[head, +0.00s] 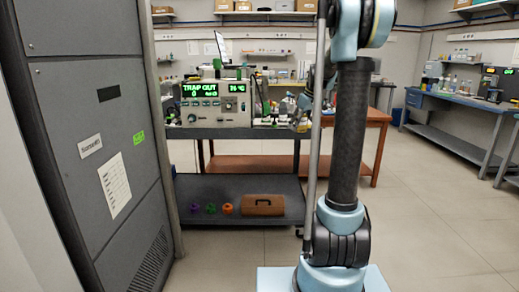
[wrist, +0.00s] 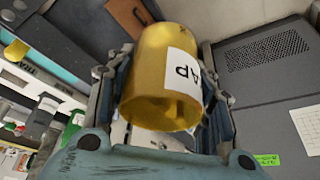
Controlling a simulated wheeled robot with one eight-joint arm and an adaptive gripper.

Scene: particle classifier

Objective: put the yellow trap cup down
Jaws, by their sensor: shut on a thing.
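The yellow trap cup (wrist: 150,65) fills the middle of the wrist view, tilted, with a white label reading "AP" on its side. My gripper (wrist: 168,62) is shut on it, with one dark finger on each side of the cup. In the head view my arm stands right of centre, and the cup cannot be made out there. The classifier instrument (head: 215,104) stands on the dark bench (head: 240,132), with a green display reading "TRAP OUT" and another reading about 76 °C.
A tall grey cabinet (head: 95,150) stands close at the left. A wooden table (head: 375,120) is behind. The floor at right is clear.

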